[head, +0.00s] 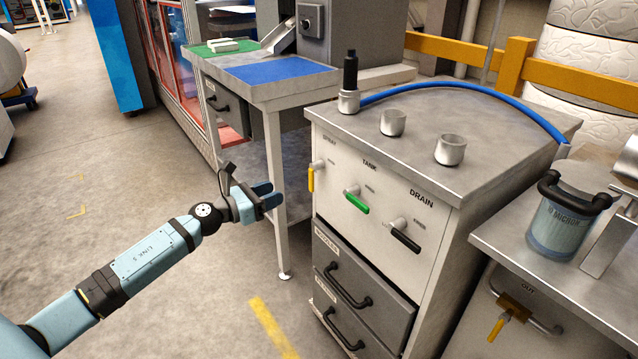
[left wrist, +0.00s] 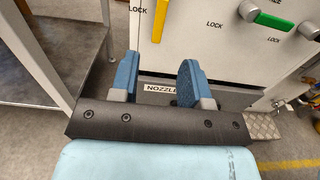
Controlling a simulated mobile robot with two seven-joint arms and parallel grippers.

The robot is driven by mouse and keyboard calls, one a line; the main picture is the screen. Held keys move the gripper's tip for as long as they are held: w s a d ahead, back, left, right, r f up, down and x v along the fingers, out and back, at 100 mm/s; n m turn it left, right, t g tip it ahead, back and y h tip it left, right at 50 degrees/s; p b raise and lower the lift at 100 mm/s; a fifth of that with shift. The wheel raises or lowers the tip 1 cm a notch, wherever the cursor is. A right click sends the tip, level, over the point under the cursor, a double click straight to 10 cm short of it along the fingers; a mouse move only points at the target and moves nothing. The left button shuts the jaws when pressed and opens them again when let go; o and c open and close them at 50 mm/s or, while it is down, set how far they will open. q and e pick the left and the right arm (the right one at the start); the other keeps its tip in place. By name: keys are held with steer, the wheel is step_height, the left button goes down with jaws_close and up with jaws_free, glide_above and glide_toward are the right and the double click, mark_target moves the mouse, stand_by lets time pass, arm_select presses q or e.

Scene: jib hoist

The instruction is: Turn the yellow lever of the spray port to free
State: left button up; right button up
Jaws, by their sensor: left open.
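The yellow lever (head: 311,180) is on the spray port, at the left of the cabinet's pale front panel under the SPRAY label. It hangs straight down. In the left wrist view the yellow lever (left wrist: 160,20) shows at the top edge, upright in the picture, beside a LOCK label; its upper part is cut off. My left gripper (head: 268,194) is open and empty, to the left of the panel and apart from the lever. In the left wrist view its two blue fingers (left wrist: 158,78) are spread below the lever. My right gripper is not in view.
A green lever (head: 356,202) and a black lever (head: 405,240) are further right on the panel. Drawers with dark handles (head: 348,287) lie below. A workbench leg (head: 277,190) stands behind my left gripper. The floor to the left is clear.

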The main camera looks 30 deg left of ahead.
mark_target(310, 179)
arm_select(q)
steer(key=b+x, duration=0.1)
steer(key=x, duration=1.1)
steer(key=shift+w+d, duration=0.1)
steer(key=shift+w, duration=0.05)
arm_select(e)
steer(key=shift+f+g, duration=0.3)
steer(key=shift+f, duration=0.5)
arm_select(q)
jaws_close()
